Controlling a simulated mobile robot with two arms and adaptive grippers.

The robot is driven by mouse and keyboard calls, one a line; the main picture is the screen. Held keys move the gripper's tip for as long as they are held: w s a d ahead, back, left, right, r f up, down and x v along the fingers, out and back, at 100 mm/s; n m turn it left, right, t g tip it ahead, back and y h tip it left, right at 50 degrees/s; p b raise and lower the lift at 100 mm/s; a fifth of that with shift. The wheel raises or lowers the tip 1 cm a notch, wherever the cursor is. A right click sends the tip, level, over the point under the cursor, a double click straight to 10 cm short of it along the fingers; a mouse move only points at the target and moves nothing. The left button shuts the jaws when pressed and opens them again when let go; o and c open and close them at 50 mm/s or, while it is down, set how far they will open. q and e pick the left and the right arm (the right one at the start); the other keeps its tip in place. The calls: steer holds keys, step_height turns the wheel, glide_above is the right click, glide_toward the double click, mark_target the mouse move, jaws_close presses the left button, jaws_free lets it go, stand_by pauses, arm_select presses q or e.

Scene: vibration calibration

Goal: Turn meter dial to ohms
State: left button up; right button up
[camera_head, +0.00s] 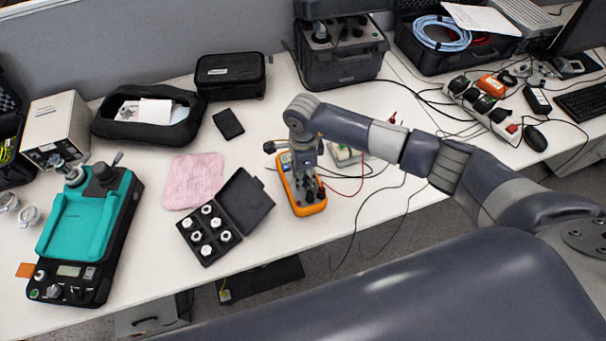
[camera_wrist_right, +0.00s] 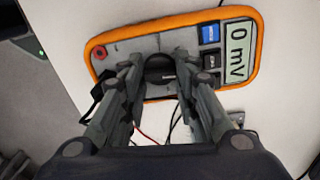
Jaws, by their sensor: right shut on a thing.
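The orange-edged meter (camera_head: 309,207) lies face up on the white table, right of the black case of fittings. In the right wrist view the meter (camera_wrist_right: 125,42) shows its display (camera_wrist_right: 237,52) reading "0 mV", beside blue and dark buttons. Its black round dial (camera_wrist_right: 160,68) is between the fingertips of my right gripper (camera_wrist_right: 158,72). The gripper is shut on the dial, and the fingers hide the dial's sides and markings. In the head view my right gripper (camera_head: 305,185) comes down over the meter from above. My left gripper is not in view.
An open black case (camera_head: 247,205) with several white-topped fittings and a pink cloth (camera_head: 194,181) lie left of the meter. A teal-topped device (camera_head: 75,228) stands farther left. Red and black leads (camera_head: 362,185) trail right of the meter. The table's front edge is close.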

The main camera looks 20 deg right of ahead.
steer(key=m+b, duration=0.1)
steer(key=m, duration=0.2)
steer(key=shift+m+b, duration=0.45)
steer(key=shift+m, duration=1.05)
steer(key=o, duration=1.1)
steer(key=shift+r, duration=0.1)
step_height(320, 180, up, 12)
steer(key=shift+f, duration=0.1)
